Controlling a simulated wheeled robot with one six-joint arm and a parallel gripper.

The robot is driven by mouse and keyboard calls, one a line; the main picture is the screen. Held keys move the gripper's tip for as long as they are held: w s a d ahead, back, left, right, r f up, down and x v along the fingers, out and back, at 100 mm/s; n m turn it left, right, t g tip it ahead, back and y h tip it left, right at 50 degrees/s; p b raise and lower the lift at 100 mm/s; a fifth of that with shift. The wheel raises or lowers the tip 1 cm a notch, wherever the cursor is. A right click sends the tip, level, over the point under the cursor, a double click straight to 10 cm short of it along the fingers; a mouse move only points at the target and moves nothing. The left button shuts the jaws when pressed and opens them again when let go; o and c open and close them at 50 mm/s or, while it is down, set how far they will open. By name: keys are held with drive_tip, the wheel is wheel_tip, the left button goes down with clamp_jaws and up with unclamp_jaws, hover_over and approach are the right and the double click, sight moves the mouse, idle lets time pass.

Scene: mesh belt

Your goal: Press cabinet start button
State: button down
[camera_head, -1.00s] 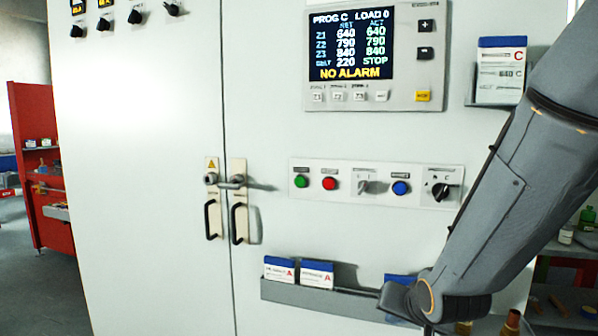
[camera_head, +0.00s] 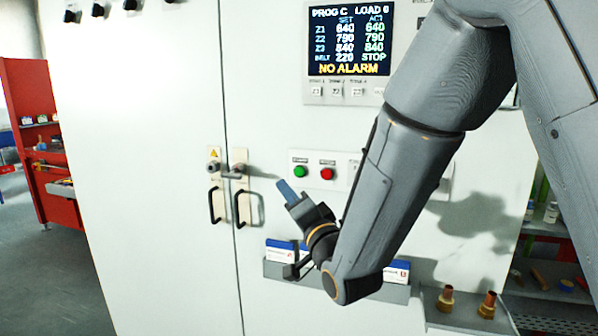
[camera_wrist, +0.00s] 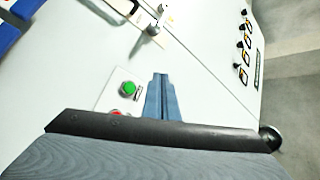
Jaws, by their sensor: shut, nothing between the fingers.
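The green button (camera_head: 300,171) sits on the white button panel (camera_head: 314,161) of the cabinet (camera_head: 160,120), just left of the red button (camera_head: 327,173). The green button (camera_wrist: 129,88) and part of the red button (camera_wrist: 116,113) also show in the wrist view. My gripper (camera_head: 284,186) is shut and empty, with blue-grey fingers below and left of the green button in the head view. In the wrist view its fingers (camera_wrist: 160,80) point just to the right of the green button. Contact is not visible. My arm hides the rest of the panel.
The display (camera_head: 349,38) reads NO ALARM and STOP. Door handles (camera_head: 216,205) and a latch (camera_head: 234,171) stand left of my gripper. A card tray (camera_head: 276,271) is below it. A red rack (camera_head: 30,130) stands far left.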

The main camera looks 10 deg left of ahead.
sight(300, 172)
drive_tip(key=shift+w+d+b, duration=0.2)
drive_tip(key=shift+w+b, duration=0.15)
drive_tip(key=shift+w, duration=1.85)
drive_tip(key=shift+w+d+b, duration=0.15)
drive_tip(key=shift+w+b, duration=0.2)
drive_tip(key=shift+w, duration=1.85)
drive_tip(key=shift+w, duration=0.1)
drive_tip(key=shift+w+b, duration=0.3)
drive_tip(key=shift+w, duration=0.05)
drive_tip(key=shift+w+d, duration=0.1)
drive_tip(key=shift+w, duration=0.35)
drive_tip(key=shift+s, duration=0.9)
